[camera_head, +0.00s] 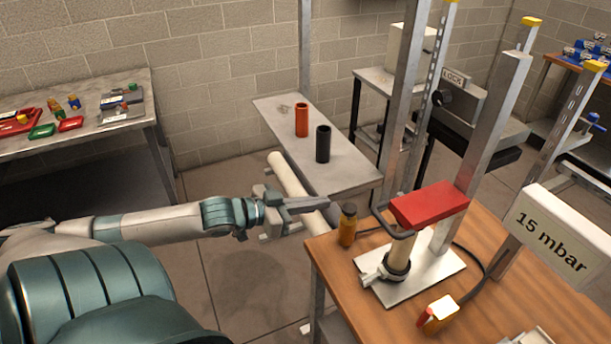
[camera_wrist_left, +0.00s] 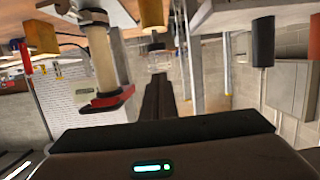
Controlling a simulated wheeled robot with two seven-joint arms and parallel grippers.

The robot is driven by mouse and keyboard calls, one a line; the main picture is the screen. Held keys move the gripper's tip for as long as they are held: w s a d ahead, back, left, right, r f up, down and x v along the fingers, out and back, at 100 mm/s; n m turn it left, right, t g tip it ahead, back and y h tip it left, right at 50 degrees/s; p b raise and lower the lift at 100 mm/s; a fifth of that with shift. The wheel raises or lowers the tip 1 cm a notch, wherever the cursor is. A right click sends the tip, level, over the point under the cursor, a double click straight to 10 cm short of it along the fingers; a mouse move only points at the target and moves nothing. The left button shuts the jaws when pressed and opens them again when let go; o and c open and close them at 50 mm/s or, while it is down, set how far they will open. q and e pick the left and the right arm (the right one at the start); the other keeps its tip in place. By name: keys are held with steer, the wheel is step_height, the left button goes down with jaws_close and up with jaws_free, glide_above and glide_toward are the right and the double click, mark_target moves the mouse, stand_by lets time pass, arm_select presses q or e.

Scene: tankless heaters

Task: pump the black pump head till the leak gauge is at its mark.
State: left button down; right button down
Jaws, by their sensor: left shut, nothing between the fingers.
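A pump-like device with a cream barrel (camera_head: 402,251), a black ring at its foot and a dark bent handle (camera_head: 388,222) stands on a pale plate (camera_head: 437,268) on the wooden bench. Its barrel also shows in the left wrist view (camera_wrist_left: 102,62). An amber bottle with a black top (camera_head: 347,226) stands to its left. Which black part is the pump head is unclear. A sign (camera_head: 550,242) reads "15 mbar"; no gauge needle or mark is readable. My left gripper (camera_head: 327,203) is shut and empty, just left of the bottle, apart from the barrel; its fingers show in the left wrist view (camera_wrist_left: 160,80).
A red block (camera_head: 430,205) sits over the plate beside metal posts (camera_head: 493,130). Orange (camera_head: 302,120) and black (camera_head: 323,144) cylinders stand on a grey bench behind. A cluttered table (camera_head: 135,118) is at the left.

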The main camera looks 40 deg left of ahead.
arm_select(q)
steer(key=shift+v, duration=1.5)
stand_by(0.3)
stand_by(0.6)
steer(key=shift+s+r+b, duration=0.15)
steer(key=shift+r+b, duration=0.7)
steer(key=shift+r, duration=0.25)
steer(key=shift+d, duration=0.1)
stand_by(0.3)
